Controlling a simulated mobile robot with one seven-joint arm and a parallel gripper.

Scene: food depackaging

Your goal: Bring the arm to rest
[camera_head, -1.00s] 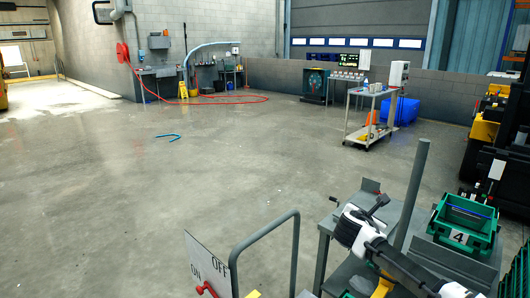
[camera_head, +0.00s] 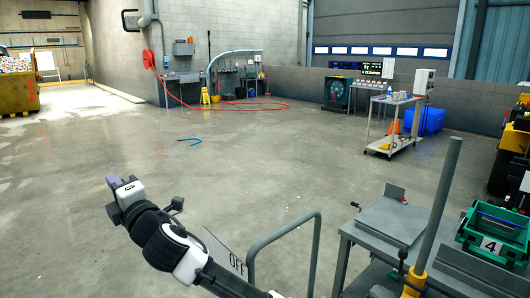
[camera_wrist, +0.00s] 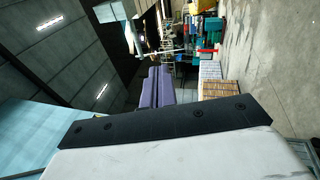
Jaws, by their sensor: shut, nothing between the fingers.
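My gripper (camera_head: 111,181) is at the end of my raised arm at the lower left of the head view. Its purple fingers are together, with nothing seen between them. In the wrist view the same purple fingers (camera_wrist: 157,87) lie side by side in the middle. In the head view the gripper appears over open floor, apart from the grey table (camera_head: 393,222) at the lower right.
A green crate (camera_head: 487,251) marked 4 is at the right. A grey post (camera_head: 438,200) stands by the table. A curved rail (camera_head: 310,240) and an OFF sign (camera_head: 236,264) are near my arm. A cart (camera_head: 391,145) stands farther back.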

